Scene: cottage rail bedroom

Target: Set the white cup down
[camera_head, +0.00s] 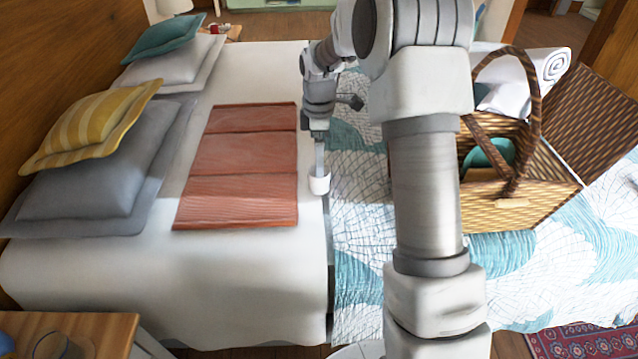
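The white cup (319,185) is small and appears upright at the tip of my gripper (319,168). It is just right of the terracotta folded cloth, over the line where the white sheet meets the patterned cover. My gripper points down, with a finger reaching to the cup's rim. From this single view I cannot tell whether the cup touches the bed or hangs just above it. The fingers are seen edge-on, so their gap is hidden.
The terracotta cloth (245,155) lies flat on the bed (260,262). Pillows (90,180) line the left side. A wicker basket (520,200) with an upright handle stands right of my arm. A bedside table (105,330) is at the lower left. White sheet in front is clear.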

